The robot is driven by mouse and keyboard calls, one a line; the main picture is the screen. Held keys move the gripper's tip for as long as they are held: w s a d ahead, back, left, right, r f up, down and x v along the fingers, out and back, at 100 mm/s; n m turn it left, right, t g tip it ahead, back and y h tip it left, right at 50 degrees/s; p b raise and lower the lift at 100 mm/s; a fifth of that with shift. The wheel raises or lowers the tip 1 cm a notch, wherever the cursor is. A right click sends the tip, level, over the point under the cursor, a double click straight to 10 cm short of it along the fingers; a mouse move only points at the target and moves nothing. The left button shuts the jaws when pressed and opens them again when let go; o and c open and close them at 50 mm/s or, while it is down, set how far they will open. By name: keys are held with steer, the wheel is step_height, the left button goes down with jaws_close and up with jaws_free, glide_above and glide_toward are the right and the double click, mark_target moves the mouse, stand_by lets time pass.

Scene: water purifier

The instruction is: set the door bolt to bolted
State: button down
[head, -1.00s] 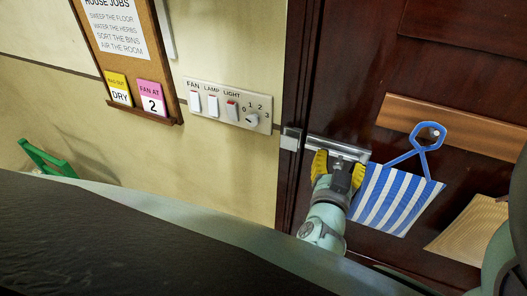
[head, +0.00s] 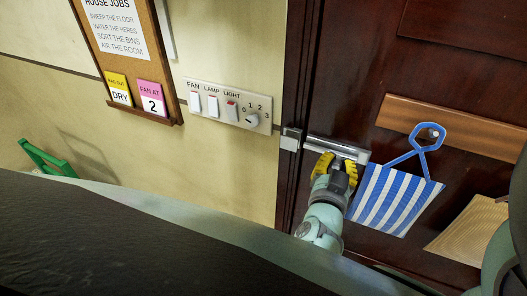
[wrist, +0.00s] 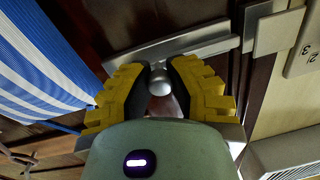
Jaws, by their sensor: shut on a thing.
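The door bolt (head: 335,147) is a grey metal plate and bar on the dark brown door. Its keeper (head: 291,139) is a pale metal block on the door frame, just left of the plate. In the wrist view, the bolt (wrist: 195,42) runs toward the keeper (wrist: 276,30) at upper right. I cannot tell whether the bar reaches into the keeper. My gripper (head: 338,163) has yellow fingers and is at the bolt's lower edge. In the wrist view, my gripper (wrist: 159,84) is shut on the round bolt knob (wrist: 159,82), which shows between the fingers.
A blue-and-white striped bag (head: 395,198) hangs from a peg on a wooden rail (head: 470,133), close right of my gripper. A woven mat-like item (head: 470,230) is at lower right. A switch panel (head: 228,107) and a notice board (head: 125,60) are on the wall at left.

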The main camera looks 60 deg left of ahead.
steer(key=shift+s+a+p, duration=0.4)
steer(key=shift+s+a, duration=0.15)
steer(key=shift+a, duration=0.3)
steer(key=shift+s+a+p, duration=0.35)
steer(key=shift+s+a, duration=0.15)
steer(key=shift+a, duration=0.35)
steer(key=c, duration=0.8)
jaws_free()
steer(key=shift+s+a, duration=0.1)
steer(key=shift+c, duration=0.2)
glide_toward(320, 152)
steer(key=v, duration=0.4)
steer(key=shift+s+r, duration=0.15)
steer(key=shift+s, duration=0.1)
